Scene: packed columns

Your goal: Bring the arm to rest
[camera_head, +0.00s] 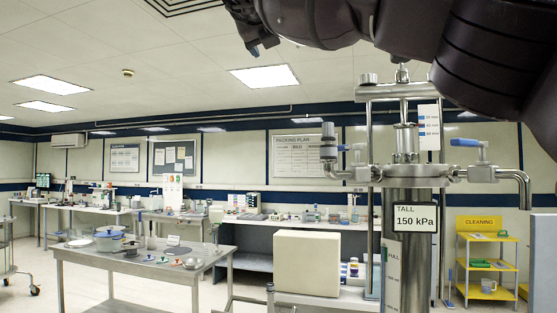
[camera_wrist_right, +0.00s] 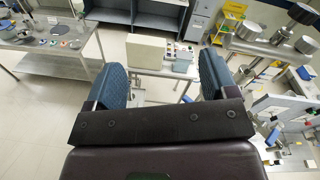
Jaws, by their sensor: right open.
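My right arm crosses the top right of the head view, dark and close to the camera. My right gripper shows in the right wrist view (camera_wrist_right: 158,85), with its two blue-padded fingers wide apart and nothing between them. Beyond the fingers are floor, a bench and a beige box, all at a distance. In the head view a gripper fingertip (camera_head: 254,50) hangs at the top, well above the benches and near the ceiling light. My left gripper is in neither view.
A steel column (camera_head: 408,245) labelled "TALL 150 kPa" stands close below my arm, with blue-handled valves (camera_head: 466,143) and a top crossbar (camera_head: 400,91). A steel table (camera_head: 140,262) with dishes is at left. A beige box (camera_head: 307,262) and a yellow cleaning cart (camera_head: 487,258) stand farther off.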

